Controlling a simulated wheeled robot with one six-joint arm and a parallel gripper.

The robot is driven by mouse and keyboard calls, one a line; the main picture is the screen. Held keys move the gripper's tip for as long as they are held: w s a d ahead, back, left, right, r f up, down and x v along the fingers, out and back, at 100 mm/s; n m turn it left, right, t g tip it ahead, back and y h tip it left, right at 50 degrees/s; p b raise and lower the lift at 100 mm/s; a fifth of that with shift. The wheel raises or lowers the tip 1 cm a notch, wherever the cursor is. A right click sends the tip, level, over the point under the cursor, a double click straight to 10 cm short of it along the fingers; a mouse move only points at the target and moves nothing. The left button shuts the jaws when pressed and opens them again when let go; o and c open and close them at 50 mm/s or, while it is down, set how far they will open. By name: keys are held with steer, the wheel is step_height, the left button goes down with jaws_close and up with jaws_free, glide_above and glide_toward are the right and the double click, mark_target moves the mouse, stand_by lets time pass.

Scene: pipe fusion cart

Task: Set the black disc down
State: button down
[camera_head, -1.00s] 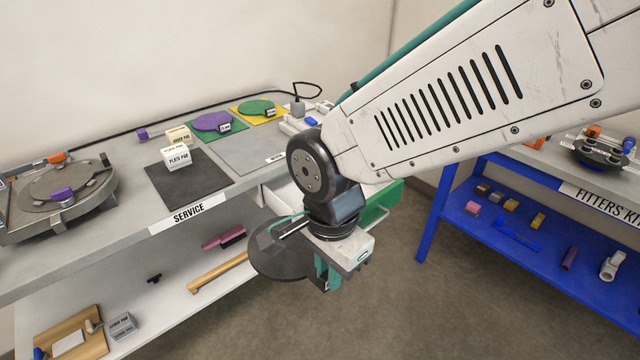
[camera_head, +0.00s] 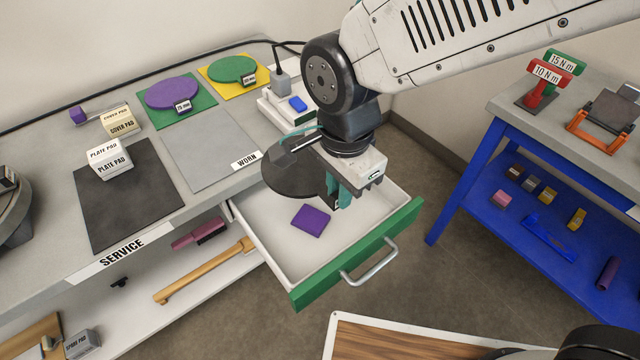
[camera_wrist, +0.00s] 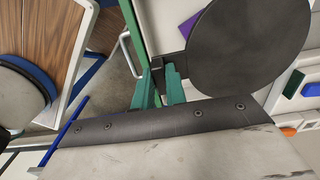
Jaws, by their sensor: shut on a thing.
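The black disc (camera_head: 292,172) is a flat dark plate with a small tab at its edge. My gripper (camera_head: 338,192) is shut on that tab and holds the disc in the air over the open drawer (camera_head: 265,215). In the wrist view the disc (camera_wrist: 250,45) fills the upper right, and the green fingertips (camera_wrist: 162,85) close at its edge tab. The disc hides part of the drawer's far left side.
A purple square (camera_head: 311,220) lies in the drawer. The counter has a dark mat (camera_head: 128,200) by the SERVICE label and a bare grey WORN mat (camera_head: 212,148). Purple and green discs lie behind. A blue bench (camera_head: 465,190) stands right.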

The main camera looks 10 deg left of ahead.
step_height(320, 180, down, 13)
steer(key=shift+w+f, duration=0.15)
steer(key=shift+f, duration=0.2)
steer(key=w, duration=0.4)
steer(key=shift+d+f, duration=0.1)
steer(key=shift+f, duration=0.45)
steer(key=shift+f, duration=0.65)
steer(key=c, duration=1.4)
jaws_free()
steer(key=shift+c, duration=0.2)
